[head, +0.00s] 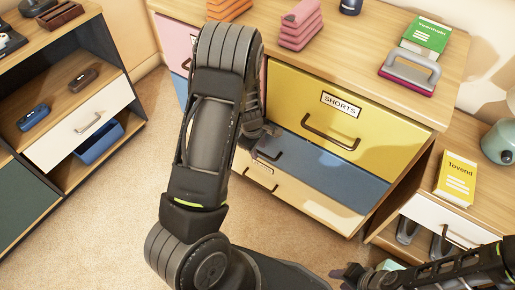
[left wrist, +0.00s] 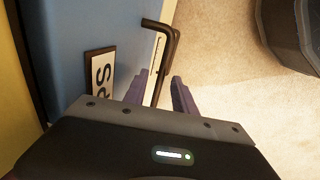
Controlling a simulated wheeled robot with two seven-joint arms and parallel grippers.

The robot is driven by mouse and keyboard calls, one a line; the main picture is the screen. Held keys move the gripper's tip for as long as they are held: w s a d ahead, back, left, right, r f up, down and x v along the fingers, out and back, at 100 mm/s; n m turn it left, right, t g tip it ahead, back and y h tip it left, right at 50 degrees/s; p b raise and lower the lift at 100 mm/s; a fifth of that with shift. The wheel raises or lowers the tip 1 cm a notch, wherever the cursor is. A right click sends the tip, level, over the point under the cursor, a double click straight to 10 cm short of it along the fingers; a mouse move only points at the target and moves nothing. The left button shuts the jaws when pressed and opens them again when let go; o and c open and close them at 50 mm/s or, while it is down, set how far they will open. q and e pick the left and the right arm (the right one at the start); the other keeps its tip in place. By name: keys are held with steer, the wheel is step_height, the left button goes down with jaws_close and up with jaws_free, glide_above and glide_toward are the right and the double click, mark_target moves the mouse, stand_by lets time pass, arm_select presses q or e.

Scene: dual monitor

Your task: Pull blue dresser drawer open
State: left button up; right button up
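The blue drawer (head: 325,168) sits in the dresser below the yellow drawer labelled SHORTS (head: 375,125). Its front looks about flush with the drawers around it. My left gripper (head: 268,138) is at the left part of the blue front, and my arm hides much of that side. In the left wrist view the dark bar handle (left wrist: 170,50) stands out from the blue front (left wrist: 75,35) and runs between the spread fingertips of the left gripper (left wrist: 163,92). Contact with the fingers is not clear. My right gripper (head: 350,275) is low at the bottom edge, away from the dresser.
A light wood drawer (head: 310,200) lies below the blue one. A side unit with a yellow book (head: 456,178) stands at right. A shelf unit with a white drawer (head: 85,125) stands at left. Carpet (head: 110,200) is open between them.

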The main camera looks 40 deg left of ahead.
arm_select(q)
jaws_close()
stand_by(1.4)
